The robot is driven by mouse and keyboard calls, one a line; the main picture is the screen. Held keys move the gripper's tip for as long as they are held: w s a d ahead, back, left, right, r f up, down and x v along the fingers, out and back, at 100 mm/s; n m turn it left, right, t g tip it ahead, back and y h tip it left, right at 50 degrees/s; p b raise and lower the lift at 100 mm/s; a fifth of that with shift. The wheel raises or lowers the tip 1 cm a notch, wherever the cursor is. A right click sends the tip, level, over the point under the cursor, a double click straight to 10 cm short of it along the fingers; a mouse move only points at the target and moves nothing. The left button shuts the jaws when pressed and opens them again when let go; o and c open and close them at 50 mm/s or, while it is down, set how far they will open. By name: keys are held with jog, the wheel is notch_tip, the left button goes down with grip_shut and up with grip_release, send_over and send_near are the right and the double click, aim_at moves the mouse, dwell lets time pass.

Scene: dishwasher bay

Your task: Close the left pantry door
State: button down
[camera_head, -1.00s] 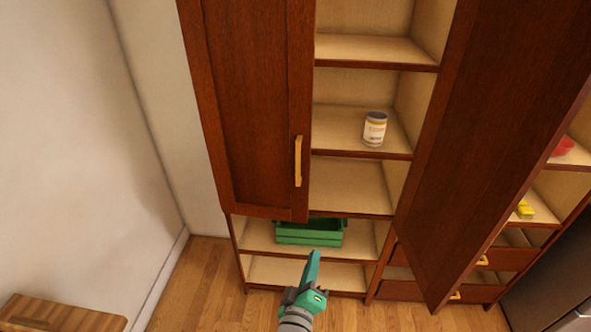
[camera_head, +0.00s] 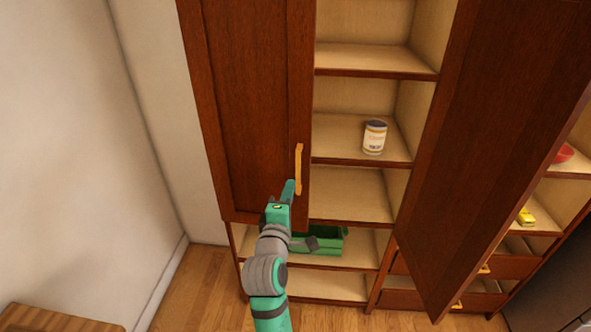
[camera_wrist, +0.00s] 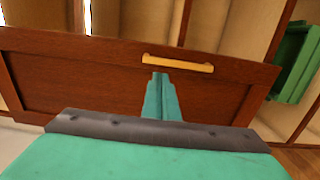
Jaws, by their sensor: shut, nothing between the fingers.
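The left pantry door (camera_head: 255,100) is a dark reddish-brown panel with a yellow vertical handle (camera_head: 299,168) near its lower right edge. It covers the left part of the pantry, while the shelves to its right show. My gripper (camera_head: 289,188) is green and shut, with its fingertips in front of the lower part of the door, just left of the handle's lower end. In the wrist view, the fingertips (camera_wrist: 160,76) are just below the handle (camera_wrist: 178,63) in the picture. I cannot tell whether they touch the door.
The right door (camera_head: 490,130) stands open, jutting toward me. A can (camera_head: 374,138) stands on a middle shelf and a green crate (camera_head: 328,243) on a lower shelf. A wooden piece (camera_head: 55,319) is at lower left. A wall (camera_head: 90,130) is at left.

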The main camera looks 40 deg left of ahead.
aim_at(298, 162)
jog(key=x, duration=0.9)
jog(key=shift+w+a, duration=0.15)
jog(key=shift+w, duration=0.2)
